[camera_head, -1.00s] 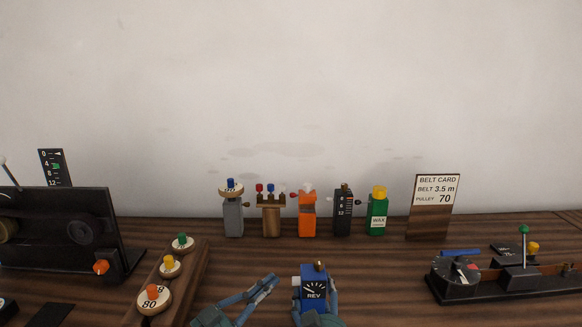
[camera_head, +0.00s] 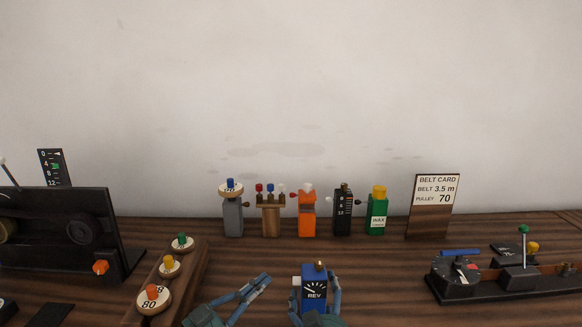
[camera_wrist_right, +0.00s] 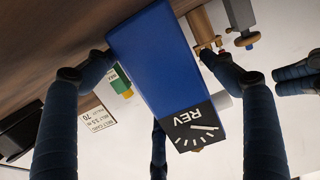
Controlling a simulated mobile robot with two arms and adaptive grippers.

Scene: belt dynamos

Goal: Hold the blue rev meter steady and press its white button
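The blue rev meter (camera_head: 315,284) stands upright at the front middle, its black REV dial facing me and a brass knob on top. My right gripper (camera_head: 318,290) is shut on it, one finger on each side; the wrist view shows both fingers against the meter (camera_wrist_right: 160,60). A pale stub, apparently the white button (camera_wrist_right: 222,98), shows beside the meter in the wrist view, partly behind a finger. My left gripper (camera_head: 265,279) is to the left of the meter, apart from it, with its fingers together and empty. Its fingers also show at the wrist view's right edge (camera_wrist_right: 283,74).
Several small devices stand in a row behind, including an orange one (camera_head: 307,212) and a green wax bottle (camera_head: 377,213). A belt card (camera_head: 433,207) stands behind right. A wooden rack with pulleys (camera_head: 190,279) is at left, a black-based device (camera_head: 505,287) at right.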

